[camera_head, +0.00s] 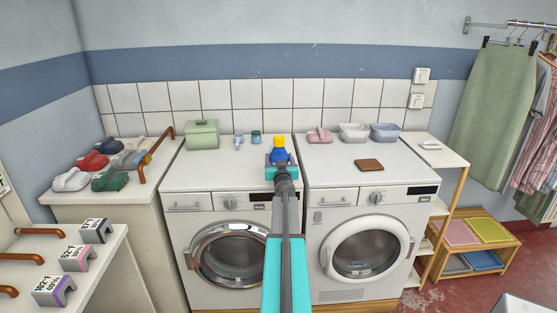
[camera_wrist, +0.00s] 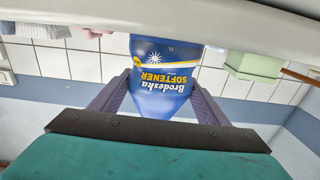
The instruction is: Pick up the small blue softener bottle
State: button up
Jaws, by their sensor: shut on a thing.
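The small blue softener bottle (camera_head: 278,156) has a yellow cap and shows above the left washing machine's top, near its front right. In the wrist view the bottle (camera_wrist: 162,75) appears upside down, with a "Brodeska Softener" label. My gripper (camera_head: 281,170) reaches it from the front. Its two purple-grey fingers are shut on the bottle from both sides. Whether the bottle's base touches the machine top cannot be told; my gripper hides it.
The white washing machine top (camera_head: 220,172) holds a green lidded box (camera_head: 202,135) and small cups (camera_head: 256,136) at the back. The right machine carries a brown flat item (camera_head: 369,165), baskets (camera_head: 385,133) and a pink item (camera_head: 319,135).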

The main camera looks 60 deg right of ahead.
aim_at(279, 153)
jog(key=shift+r, duration=0.25)
jog(key=shift+r+p, duration=1.25)
jog(key=shift+r, duration=0.35)
jog(key=s+a+r+p, duration=0.1)
jog(key=s+a+p, duration=0.1)
jog(key=s+a, duration=0.8)
jog(key=shift+s+r, duration=0.2)
jog(key=shift+s, duration=1)
